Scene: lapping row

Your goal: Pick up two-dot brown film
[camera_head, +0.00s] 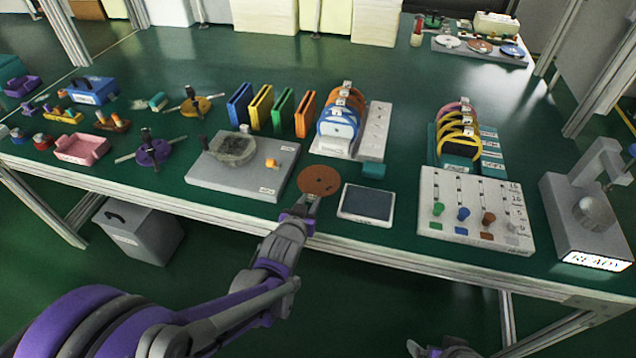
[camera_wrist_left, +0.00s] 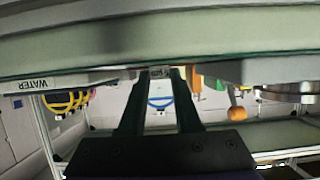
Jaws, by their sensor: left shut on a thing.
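A round brown film (camera_head: 319,179) shows in the head view near the front edge of the table, between the grey plate with the round dish and the dark square pad. Small marks on it are too fine to count. My left gripper (camera_head: 309,203) is shut on its near edge. I cannot tell how far the film is above the table. In the left wrist view the two dark fingers (camera_wrist_left: 160,95) point away, and the film cannot be clearly made out. My right gripper (camera_head: 430,350) shows only in part at the bottom edge, its jaws unclear.
A grey plate with a round dish (camera_head: 236,147) is left of the film, a dark square pad (camera_head: 367,203) right. Behind stand coloured upright sleeves (camera_head: 283,110) and a rack of rings (camera_head: 338,125). A pegged board (camera_head: 473,210) and a READY device (camera_head: 587,210) are further right.

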